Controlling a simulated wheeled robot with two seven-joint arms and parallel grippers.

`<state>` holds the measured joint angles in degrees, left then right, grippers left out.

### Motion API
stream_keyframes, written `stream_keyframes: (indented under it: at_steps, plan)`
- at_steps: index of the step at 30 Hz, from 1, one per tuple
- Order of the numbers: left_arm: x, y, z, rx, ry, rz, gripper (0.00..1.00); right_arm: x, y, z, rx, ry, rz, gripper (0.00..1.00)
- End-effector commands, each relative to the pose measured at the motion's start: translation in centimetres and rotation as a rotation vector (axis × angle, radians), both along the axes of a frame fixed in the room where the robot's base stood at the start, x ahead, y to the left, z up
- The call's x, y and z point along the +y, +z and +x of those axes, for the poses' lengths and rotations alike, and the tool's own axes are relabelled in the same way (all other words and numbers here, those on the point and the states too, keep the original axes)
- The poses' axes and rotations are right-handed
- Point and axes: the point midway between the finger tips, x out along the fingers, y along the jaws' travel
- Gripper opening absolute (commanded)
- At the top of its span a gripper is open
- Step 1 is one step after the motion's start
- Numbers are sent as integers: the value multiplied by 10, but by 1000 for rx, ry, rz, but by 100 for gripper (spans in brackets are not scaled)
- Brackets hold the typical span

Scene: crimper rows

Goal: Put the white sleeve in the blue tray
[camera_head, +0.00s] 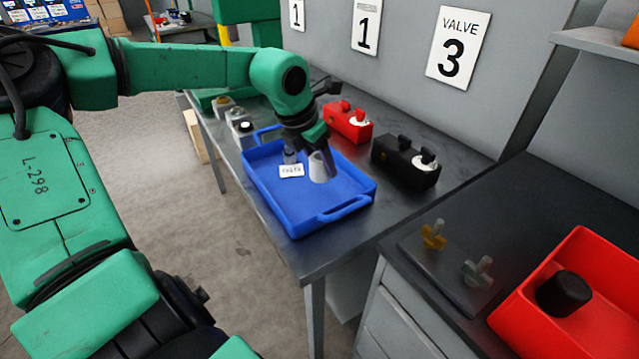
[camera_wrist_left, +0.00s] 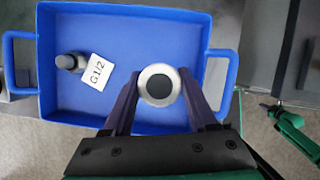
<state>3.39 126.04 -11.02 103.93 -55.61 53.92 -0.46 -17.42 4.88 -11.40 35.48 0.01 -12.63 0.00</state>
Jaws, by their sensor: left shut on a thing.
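The blue tray (camera_head: 262,199) lies on the dark bench, and it fills much of the left wrist view (camera_wrist_left: 225,47). My left gripper (camera_head: 316,151) is over the tray and points down. It is shut on a whitish-grey sleeve (camera_head: 319,170), which shows end-on as a pale ring with a dark centre between the fingers in the left wrist view (camera_wrist_left: 160,87). The sleeve is within the tray's outline; I cannot tell whether it touches the floor. My right gripper is not in view.
A small grey part (camera_wrist_left: 69,62) with a white label (camera_wrist_left: 96,72) lies in the tray's left part. Red (camera_head: 348,123) and black (camera_head: 405,162) blocks stand behind the tray. A red tray (camera_head: 596,267) with a black cylinder (camera_head: 563,293) is at the lower right.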

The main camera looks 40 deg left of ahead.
Motion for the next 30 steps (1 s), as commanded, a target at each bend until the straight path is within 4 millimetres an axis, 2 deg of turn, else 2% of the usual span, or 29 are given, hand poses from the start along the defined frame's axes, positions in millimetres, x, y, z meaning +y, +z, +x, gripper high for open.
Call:
stream_keyframes:
  at_steps: [1, 10, 20, 21, 23, 24, 30]
  plan:
    - [-1, -11, -1, 4, -1, -2, 3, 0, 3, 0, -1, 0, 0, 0]
    - [0, -64, -1, 3, 0, -1, 3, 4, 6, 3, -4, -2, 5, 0]
    - [0, -71, 0, -2, 0, 0, 3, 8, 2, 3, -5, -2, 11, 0]
    - [0, -71, 0, -1, 0, 0, 62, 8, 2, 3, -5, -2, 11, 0]
    - [0, -70, 0, -1, 0, 0, 85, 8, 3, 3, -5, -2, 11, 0]
    - [0, -70, 0, -1, 0, 0, 88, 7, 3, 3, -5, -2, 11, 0]
    - [0, -70, 0, -1, 0, 0, 88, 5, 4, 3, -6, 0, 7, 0]
